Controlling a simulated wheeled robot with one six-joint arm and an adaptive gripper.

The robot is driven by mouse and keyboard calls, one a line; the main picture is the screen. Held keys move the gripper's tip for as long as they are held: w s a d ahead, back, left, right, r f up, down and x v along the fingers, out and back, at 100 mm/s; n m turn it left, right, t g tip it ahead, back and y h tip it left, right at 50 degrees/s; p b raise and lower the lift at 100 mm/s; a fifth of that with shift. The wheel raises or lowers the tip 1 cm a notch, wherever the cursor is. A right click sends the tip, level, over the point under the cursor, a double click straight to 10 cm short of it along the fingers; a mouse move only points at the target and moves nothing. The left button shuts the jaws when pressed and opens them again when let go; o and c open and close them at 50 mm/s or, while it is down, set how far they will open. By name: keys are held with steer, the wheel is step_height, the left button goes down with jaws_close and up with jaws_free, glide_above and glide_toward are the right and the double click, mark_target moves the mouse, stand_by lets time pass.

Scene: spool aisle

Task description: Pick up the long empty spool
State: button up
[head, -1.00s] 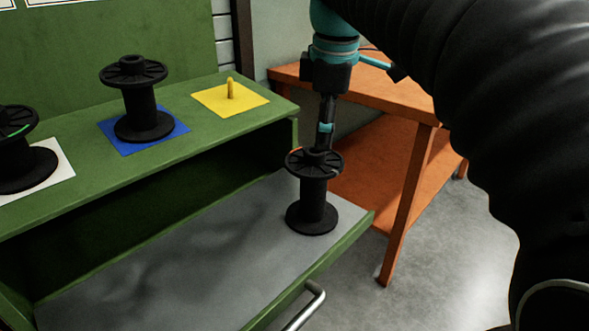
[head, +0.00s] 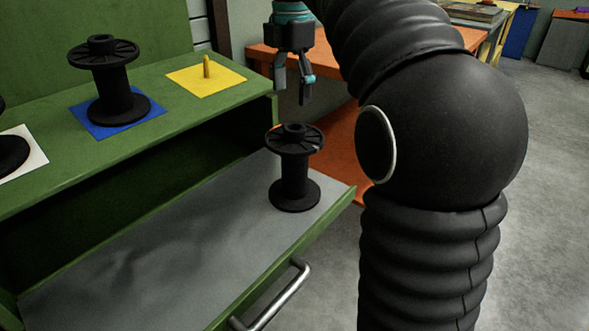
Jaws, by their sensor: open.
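A black spool (head: 294,178) with a bare core stands upright in the open drawer, near its right end. A small orange-red mark shows at the rim of its top flange. Another black spool (head: 112,90) with a bare core stands upright on a blue square (head: 82,117) on the green bench top. A third black spool (head: 10,153) is cut off at the left edge, by a white square. My gripper (head: 293,92) is open and empty, fingers pointing down, above the drawer spool and apart from it.
A yellow square (head: 188,82) with an upright peg (head: 207,67) has no spool on it. The drawer (head: 150,250) has a grey, otherwise bare floor and a metal handle (head: 275,297). An orange cart (head: 262,56) stands behind my gripper. My arm covers the right middle.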

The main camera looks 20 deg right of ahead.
mark_target(294, 123)
steer(key=shift+d+f+b, duration=0.2)
steer(key=shift+f+b, duration=0.45)
steer(key=shift+f, duration=3.15)
steer(key=shift+c, duration=0.2)
jaws_close()
